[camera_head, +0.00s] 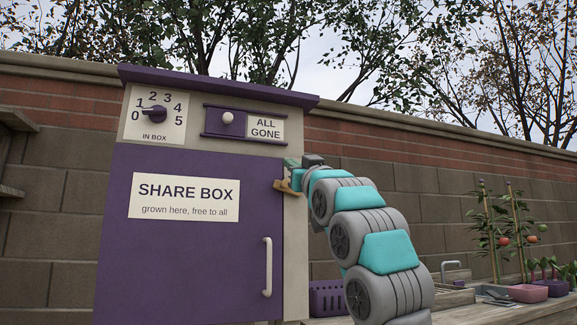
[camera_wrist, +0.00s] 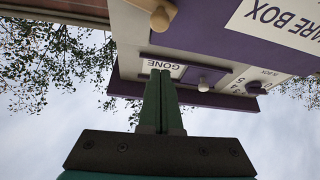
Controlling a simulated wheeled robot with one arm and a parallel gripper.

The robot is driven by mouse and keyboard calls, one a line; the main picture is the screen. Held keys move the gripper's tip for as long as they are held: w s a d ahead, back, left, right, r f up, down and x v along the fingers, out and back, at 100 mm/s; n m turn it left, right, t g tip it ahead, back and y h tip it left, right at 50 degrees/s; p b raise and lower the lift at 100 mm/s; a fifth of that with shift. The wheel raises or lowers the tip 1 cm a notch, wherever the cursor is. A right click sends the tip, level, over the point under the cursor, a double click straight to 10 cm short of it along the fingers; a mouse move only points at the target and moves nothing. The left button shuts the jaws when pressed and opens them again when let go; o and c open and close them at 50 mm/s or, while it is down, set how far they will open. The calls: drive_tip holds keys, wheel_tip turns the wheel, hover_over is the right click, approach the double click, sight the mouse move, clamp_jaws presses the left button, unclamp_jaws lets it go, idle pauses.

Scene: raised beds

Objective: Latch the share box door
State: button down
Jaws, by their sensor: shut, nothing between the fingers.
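The share box has a purple door (camera_head: 190,262) that looks closed, with a pale upright handle (camera_head: 267,267) at its lower right. A small tan wooden latch (camera_head: 283,185) sits at the door's upper right edge, partly behind my gripper (camera_head: 291,163). Its left end appears to overlap the door edge; its exact angle is hard to tell. In the wrist view, which is upside down, the latch's rounded knob (camera_wrist: 160,19) shows at the top. My green fingers (camera_wrist: 160,74) are together and empty, apart from the knob in that picture.
Above the door are a number dial (camera_head: 155,114) and a purple slider (camera_head: 227,119) beside an "ALL GONE" label. A purple basket (camera_head: 327,298) stands right of the box, behind my arm. Tomato plants (camera_head: 504,240) and pots stand farther right. A brick wall runs behind.

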drive_tip(key=shift+b+v, duration=1.9)
drive_tip(key=shift+v, duration=1)
drive_tip(key=shift+w+d, duration=0.15)
